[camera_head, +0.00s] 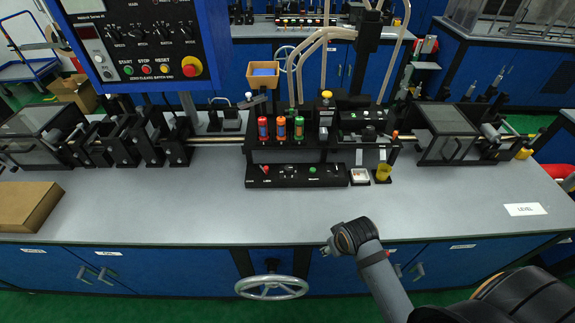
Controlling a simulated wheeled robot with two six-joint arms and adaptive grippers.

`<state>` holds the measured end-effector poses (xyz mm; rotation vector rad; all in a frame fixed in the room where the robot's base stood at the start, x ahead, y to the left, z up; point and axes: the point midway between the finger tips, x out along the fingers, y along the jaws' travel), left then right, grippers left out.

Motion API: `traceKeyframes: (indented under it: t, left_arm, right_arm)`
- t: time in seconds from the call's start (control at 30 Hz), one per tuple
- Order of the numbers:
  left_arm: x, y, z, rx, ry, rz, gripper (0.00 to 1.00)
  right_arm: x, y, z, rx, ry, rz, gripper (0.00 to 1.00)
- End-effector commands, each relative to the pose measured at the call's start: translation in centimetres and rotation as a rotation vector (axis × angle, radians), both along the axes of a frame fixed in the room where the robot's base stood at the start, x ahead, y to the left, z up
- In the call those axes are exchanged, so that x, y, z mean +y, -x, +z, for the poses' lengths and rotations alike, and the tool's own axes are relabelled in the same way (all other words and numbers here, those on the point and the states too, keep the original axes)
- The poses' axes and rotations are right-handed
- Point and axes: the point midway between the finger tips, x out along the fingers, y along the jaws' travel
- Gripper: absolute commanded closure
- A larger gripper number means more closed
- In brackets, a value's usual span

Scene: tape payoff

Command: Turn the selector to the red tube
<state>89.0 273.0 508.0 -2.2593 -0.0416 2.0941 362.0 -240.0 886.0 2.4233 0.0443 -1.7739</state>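A black control box (297,175) lies along the front of the black machine on the grey bench. It carries a red-tipped lever or knob (265,169), a small dark knob (290,171) and a green button (312,169). I cannot tell for sure which one is the selector, or where it points. Above it stand a tube with red ends (262,129), an orange tube (281,129) and a green-capped tube (299,128) in a row. My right gripper (328,249) is at the bench's front edge, well apart from the box. Its small fingers are hard to read. My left gripper is not in view.
A steel handwheel (271,287) sits below the bench front. A cardboard box (27,206) lies at the left. The bench top in front of the control box is clear.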

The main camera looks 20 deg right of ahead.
Motion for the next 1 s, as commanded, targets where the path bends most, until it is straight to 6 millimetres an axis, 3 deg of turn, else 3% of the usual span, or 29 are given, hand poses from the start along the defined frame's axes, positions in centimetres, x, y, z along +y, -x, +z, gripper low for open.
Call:
traceKeyframes:
  t: [0.17,0.37,0.5,0.73,0.83,1.0]
  left_arm:
    - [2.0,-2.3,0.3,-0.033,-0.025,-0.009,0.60]
    - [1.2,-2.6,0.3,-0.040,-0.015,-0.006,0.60]
    - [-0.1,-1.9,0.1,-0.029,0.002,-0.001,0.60]
    - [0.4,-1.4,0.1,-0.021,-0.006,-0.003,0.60]
    - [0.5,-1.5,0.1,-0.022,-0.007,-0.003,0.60]
    - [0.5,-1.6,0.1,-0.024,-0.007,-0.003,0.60]
  right_arm:
    - [0.2,-3.5,0.6,-0.003,-0.010,0.043,0.48]
    - [0.7,-8.5,2.5,-0.015,-0.025,0.114,0.48]
    - [1.2,-14.1,4.9,-0.025,-0.043,0.190,0.48]
    - [2.1,-24.7,10.6,-0.047,-0.093,0.343,0.48]
    - [2.4,-26.9,12.5,-0.053,-0.108,0.385,0.48]
    - [2.6,-27.8,13.5,-0.057,-0.115,0.407,0.48]
